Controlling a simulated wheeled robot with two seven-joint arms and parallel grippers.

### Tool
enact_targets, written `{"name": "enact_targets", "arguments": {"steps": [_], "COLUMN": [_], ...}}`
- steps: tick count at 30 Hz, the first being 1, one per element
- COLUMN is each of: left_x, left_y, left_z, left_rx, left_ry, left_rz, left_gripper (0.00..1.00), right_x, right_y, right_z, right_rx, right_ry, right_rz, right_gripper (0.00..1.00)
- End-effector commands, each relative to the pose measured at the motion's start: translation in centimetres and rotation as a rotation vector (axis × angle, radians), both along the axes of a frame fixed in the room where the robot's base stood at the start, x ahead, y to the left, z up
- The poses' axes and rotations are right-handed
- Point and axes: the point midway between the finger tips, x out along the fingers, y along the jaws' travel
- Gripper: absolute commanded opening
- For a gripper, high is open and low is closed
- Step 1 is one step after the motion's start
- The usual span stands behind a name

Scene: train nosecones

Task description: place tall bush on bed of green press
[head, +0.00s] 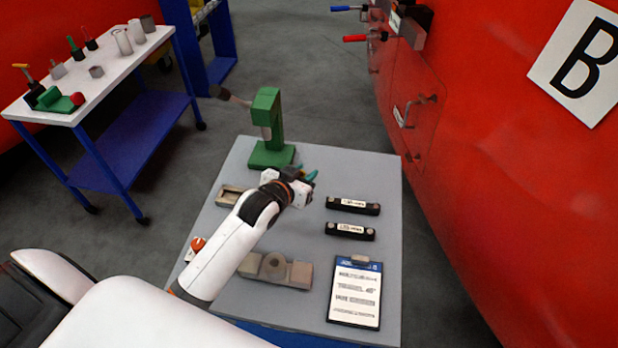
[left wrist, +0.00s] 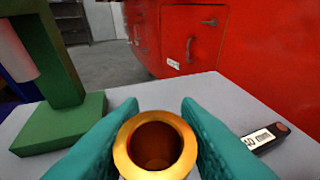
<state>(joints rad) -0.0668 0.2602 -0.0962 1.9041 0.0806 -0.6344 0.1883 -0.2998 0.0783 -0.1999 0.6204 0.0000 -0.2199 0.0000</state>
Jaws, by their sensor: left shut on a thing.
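My left gripper (head: 308,177) is over the grey table, just to the right of and nearer than the green press (head: 268,128). In the left wrist view its teal fingers (left wrist: 155,140) are shut on a brass-coloured hollow bush (left wrist: 155,147), whose open round end faces the camera. How tall the bush is cannot be told from this end-on view, and it is hardly visible in the head view. The press stands upright at the table's back left, and its green base (left wrist: 60,122) shows at the left of the wrist view, apart from the bush. My right gripper is not in view.
The grey table (head: 310,320) holds two black labelled blocks (head: 353,206), a clipboard (head: 356,292), a grey fixture (head: 275,270) and a small tray (head: 230,195). The red train side (head: 470,180) borders the right. A parts cart (head: 110,80) stands back left.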

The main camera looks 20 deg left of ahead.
Motion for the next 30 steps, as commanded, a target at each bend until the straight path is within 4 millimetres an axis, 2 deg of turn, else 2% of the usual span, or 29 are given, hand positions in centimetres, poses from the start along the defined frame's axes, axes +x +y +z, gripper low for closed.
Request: {"name": "enact_targets", "arguments": {"steps": [3,7,10,16,21,25,30], "left_x": [0.1,-0.1,-0.7,-4.0,-6.9,-8.3,-8.7], "left_y": [0.0,-0.2,-1.2,-4.4,-5.6,-5.8,-5.8], "left_z": [1.3,1.7,2.5,6.2,9.3,10.6,11.0], "left_rx": [0.0,0.0,0.003,0.01,0.006,0.0,-0.001], "left_ry": [-0.003,-0.001,-0.001,-0.003,-0.003,-0.002,0.0], "left_rz": [0.0,-0.001,-0.005,0.002,0.036,0.057,0.065], "left_gripper": [0.02,0.02,0.02,0.02,0.02,0.02,0.02], "right_x": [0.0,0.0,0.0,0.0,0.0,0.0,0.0], "right_y": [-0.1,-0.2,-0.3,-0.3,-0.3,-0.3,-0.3], "right_z": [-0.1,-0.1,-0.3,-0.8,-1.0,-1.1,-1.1], "right_rx": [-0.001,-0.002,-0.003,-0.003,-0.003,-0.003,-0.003], "right_ry": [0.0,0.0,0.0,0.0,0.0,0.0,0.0], "right_rz": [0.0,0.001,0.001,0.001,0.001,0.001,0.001], "right_gripper": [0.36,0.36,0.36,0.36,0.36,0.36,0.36]}}
